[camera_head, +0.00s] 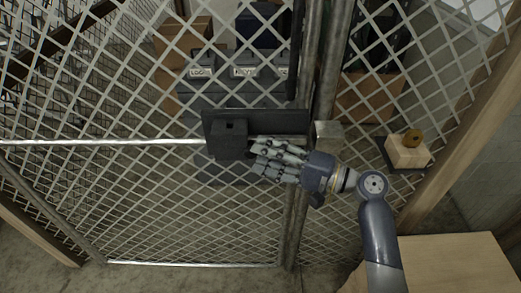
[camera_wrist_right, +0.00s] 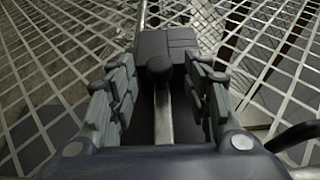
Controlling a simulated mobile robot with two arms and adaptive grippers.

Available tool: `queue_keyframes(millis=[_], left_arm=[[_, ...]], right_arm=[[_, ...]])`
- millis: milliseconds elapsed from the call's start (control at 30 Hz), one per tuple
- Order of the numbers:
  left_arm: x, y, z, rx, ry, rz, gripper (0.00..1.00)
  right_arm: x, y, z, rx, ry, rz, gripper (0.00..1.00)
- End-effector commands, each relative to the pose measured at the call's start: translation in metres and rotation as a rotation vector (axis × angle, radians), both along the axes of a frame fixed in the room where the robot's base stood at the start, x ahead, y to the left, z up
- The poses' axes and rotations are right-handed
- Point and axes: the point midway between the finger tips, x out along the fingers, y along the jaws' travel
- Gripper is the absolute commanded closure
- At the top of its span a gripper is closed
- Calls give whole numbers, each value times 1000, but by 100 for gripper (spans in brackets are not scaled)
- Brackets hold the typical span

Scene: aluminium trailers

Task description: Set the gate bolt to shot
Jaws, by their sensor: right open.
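The gate bolt assembly is on the diamond-mesh gate, with a dark backing plate (camera_head: 255,118) and a dark block (camera_head: 228,138) at its left end. A pale box-like keeper (camera_head: 328,136) is on the post to the right. My right gripper (camera_head: 264,156) is open in front of the plate, its fingers pointing left towards the block. In the right wrist view, a dark knob (camera_wrist_right: 160,68) and a steel bolt bar (camera_wrist_right: 163,118) lie between the open fingers, with the dark block (camera_wrist_right: 168,42) beyond. The hand hides where the bolt's end lies. My left gripper is not in view.
Grey labelled cases (camera_head: 235,85) and cardboard boxes stand behind the mesh. At right, a wooden block with a brass-coloured ring (camera_head: 408,152) sits on a dark shelf. A wooden surface (camera_head: 455,262) is at lower right, and a timber post slants up the right side.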

Motion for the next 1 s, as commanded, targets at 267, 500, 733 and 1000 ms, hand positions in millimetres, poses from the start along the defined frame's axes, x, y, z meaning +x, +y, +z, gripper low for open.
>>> queue_keyframes(millis=[267, 500, 733, 1000], left_arm=[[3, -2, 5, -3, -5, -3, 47], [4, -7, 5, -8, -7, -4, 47], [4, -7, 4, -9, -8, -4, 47], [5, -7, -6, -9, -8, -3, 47]], right_arm=[[6, 15, 0, -1, -1, -1, 55], [6, 15, -1, -1, -1, -1, 64], [6, 15, -1, -1, -1, -1, 100], [7, -18, -5, -8, -1, -3, 100]])
